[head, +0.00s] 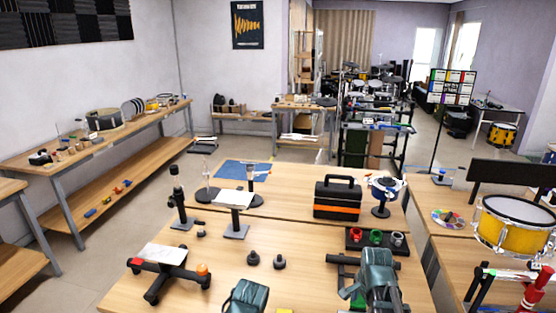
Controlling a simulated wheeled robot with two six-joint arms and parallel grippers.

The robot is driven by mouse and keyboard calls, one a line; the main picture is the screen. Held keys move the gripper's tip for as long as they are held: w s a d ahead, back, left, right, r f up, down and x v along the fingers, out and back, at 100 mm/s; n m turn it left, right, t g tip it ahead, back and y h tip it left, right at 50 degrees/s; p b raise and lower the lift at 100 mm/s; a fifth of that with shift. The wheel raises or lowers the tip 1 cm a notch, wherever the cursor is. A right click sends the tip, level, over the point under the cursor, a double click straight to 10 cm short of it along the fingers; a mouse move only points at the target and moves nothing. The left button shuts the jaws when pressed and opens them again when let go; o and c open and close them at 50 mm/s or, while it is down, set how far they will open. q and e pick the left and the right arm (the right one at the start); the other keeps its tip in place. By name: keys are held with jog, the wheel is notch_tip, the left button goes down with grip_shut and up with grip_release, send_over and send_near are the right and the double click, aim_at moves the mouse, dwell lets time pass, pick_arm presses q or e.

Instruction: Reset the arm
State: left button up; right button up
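The teal-grey end of my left arm (248,297) shows at the bottom centre, cut off by the picture's lower edge. Its fingers are hidden, so I cannot tell whether it is open or shut. The teal-grey end of my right arm (377,273) is to the right of it, above the front of the table (215,282). Dark bars show just left of it, and I cannot tell whether they are its fingers or part of a stand. I see nothing clearly held in either one.
A black stand with a white sheet (163,254) is at the table's front left. Two small black knobs (253,258) lie mid-table. A black-and-orange toolbox (337,198) and a tray with coloured rings (354,240) are behind my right arm. A yellow drum (502,228) stands at right.

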jog(key=s+a+n+g, duration=0.1)
jog(key=s+a+n, duration=0.5)
jog(key=a+n, duration=0.3)
jog(key=s+a+n+g, duration=0.1)
jog(key=s+a+n, duration=0.5)
jog(key=a+n, duration=0.3)
jog(key=a, duration=0.3)
jog(key=shift+s+f+n+h, duration=0.15)
jog(key=shift+n+h, duration=0.15)
jog(key=shift+h, duration=0.1)
jog(key=shift+c, duration=0.3)
